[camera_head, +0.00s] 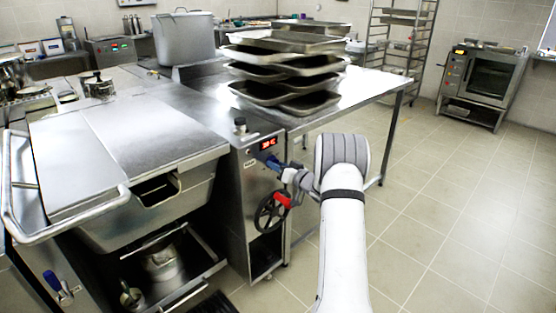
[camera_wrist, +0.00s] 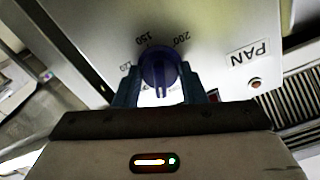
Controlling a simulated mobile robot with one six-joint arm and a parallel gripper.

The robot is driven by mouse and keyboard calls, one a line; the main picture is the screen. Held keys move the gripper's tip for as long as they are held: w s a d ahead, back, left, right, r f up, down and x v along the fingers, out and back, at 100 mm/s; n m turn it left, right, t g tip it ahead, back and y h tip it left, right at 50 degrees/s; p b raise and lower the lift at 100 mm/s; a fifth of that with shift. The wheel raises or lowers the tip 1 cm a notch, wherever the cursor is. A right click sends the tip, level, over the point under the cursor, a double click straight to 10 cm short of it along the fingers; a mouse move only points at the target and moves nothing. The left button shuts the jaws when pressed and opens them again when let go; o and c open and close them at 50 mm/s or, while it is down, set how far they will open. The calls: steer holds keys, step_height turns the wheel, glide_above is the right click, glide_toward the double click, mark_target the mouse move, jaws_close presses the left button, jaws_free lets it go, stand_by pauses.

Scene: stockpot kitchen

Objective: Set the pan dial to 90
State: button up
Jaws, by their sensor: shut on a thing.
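I cannot tell where the dial points. My gripper (camera_wrist: 160,76) has its two blue fingers on either side of the dial, shut on it. In the head view my gripper (camera_head: 272,162) is against the control panel, below the red display (camera_head: 268,144), and covers the dial there.
A black handwheel with a red handle (camera_head: 270,212) sits below my gripper on the same panel. The big pan with its steel lid (camera_head: 140,125) is to the left. A steel table (camera_head: 365,88) with stacked trays (camera_head: 285,65) stands behind. The floor at the right is clear.

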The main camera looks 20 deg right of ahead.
steer(key=m+p, duration=0.3)
steer(key=m, duration=0.1)
steer(key=shift+r, duration=0.2)
steer(key=shift+f+m+p, duration=0.15)
steer(key=shift+m+p, duration=0.8)
steer(key=shift+m, duration=0.65)
steer(key=o, duration=1)
steer(key=shift+s, duration=0.1)
steer(key=v, duration=0.7)
steer(key=shift+s+d, duration=0.15)
steer(key=shift+s, duration=0.1)
